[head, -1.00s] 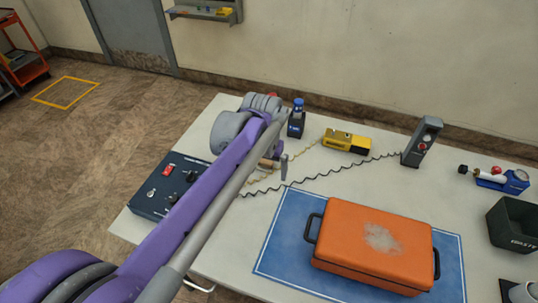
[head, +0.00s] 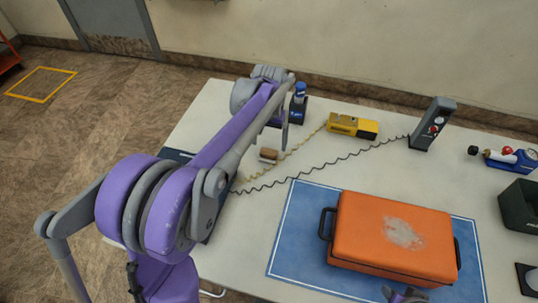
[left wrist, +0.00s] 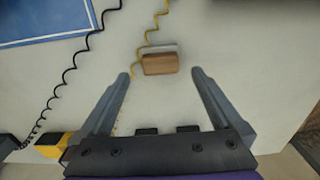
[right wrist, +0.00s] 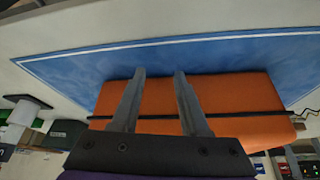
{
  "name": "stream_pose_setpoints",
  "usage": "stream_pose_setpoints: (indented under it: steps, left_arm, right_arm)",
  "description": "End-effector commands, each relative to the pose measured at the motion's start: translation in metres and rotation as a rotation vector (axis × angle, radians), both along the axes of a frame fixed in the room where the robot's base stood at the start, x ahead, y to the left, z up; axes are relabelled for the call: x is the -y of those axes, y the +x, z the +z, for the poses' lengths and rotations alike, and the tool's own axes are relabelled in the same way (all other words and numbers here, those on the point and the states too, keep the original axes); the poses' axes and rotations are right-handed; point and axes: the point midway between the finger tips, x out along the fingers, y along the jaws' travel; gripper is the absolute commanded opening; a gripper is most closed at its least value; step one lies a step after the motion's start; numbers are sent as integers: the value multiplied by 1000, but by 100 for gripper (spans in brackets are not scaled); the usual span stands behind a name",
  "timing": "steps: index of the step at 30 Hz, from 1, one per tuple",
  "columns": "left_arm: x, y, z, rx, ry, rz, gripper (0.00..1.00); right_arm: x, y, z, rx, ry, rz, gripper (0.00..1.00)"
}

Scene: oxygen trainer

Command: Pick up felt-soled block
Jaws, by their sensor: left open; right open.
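The felt-soled block (head: 268,155) is a small brown wooden block with a pale grey layer along one side. It lies on the white table near the yellow coiled cord. In the left wrist view the block (left wrist: 160,64) lies ahead of and between the open fingers of my left gripper (left wrist: 160,73), apart from both. In the head view my left gripper (head: 284,130) hangs just beyond the block, partly hidden by its arm. My right gripper (right wrist: 160,74) is open and empty by the orange case; it barely shows at the bottom of the head view (head: 404,296).
The orange case (head: 385,240) sits on a blue mat (head: 290,235). A yellow device (head: 352,126), a blue-capped bottle (head: 299,105) and a grey upright unit (head: 432,125) stand behind. A black coiled cord (head: 330,161) crosses the table. A dark bin (head: 520,205) stands right.

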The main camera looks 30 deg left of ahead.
Motion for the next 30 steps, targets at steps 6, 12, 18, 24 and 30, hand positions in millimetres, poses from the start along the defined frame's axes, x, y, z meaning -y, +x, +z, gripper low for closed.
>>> stream_pose_setpoints:
  steps: [6,12,18,24,30]
  left_arm:
    - [0,-1,-22,0,0,0,100]
    - [0,-1,-50,1,0,0,100]
    - [0,-1,-56,1,0,0,100]
    - [0,-1,-55,1,0,0,84]
    - [0,-1,-55,1,0,0,48]
  right_arm:
    - [0,0,-2,-1,0,0,45]
    - [0,-1,-4,-1,0,0,45]
    - [0,0,-4,-1,0,0,45]
    - [0,0,-4,-1,0,0,45]
    - [0,0,-4,-1,0,0,45]
